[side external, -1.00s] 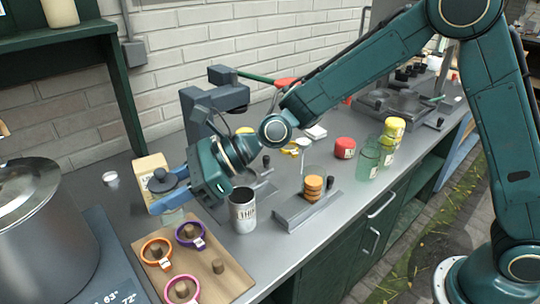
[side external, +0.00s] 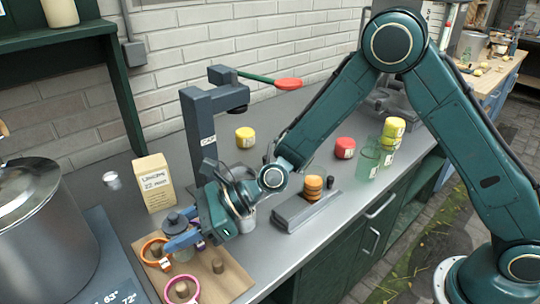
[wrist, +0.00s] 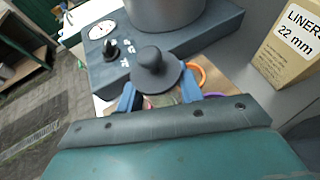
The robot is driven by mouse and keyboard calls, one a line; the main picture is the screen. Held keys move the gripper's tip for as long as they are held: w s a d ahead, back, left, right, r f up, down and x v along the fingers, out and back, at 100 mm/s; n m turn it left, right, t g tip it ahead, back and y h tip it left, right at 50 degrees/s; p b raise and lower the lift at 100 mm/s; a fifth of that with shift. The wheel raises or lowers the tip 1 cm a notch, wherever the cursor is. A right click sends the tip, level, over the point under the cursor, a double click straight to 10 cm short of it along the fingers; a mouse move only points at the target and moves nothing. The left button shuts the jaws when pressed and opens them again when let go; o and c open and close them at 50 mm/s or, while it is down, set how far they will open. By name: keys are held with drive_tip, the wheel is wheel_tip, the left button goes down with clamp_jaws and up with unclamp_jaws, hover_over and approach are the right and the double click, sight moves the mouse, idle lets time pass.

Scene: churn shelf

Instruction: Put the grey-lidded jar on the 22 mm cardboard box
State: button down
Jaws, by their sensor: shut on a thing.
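The jar has a dark grey knobbed lid (side external: 177,221) and a clear body (side external: 184,252). My gripper (side external: 183,238) is shut on it, with blue fingers on either side. In the wrist view the lid (wrist: 158,72) shows between the fingertips (wrist: 160,97); the body is mostly hidden. The jar is upright over or on the wooden board; I cannot tell if it touches. The cardboard box marked "22 mm" (side external: 154,184) stands upright on the counter behind the jar. It also shows at the right of the wrist view (wrist: 290,45). Its top is clear.
The wooden board (side external: 232,283) holds an orange ring (side external: 152,256), a pink ring (side external: 183,290) and corks. A large steel pot (side external: 40,225) stands left. A dark grey stand (side external: 195,130) rises behind my wrist. A grey rack with orange discs (side external: 312,188) is at right.

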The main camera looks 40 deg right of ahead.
drive_tip(key=shift+f, duration=1.35)
drive_tip(key=shift+f, duration=0.15)
drive_tip(key=c, duration=0.9)
unclamp_jaws()
drive_tip(key=shift+r, duration=0.2)
drive_tip(key=v, duration=1.2)
drive_tip(key=shift+s+f, duration=0.1)
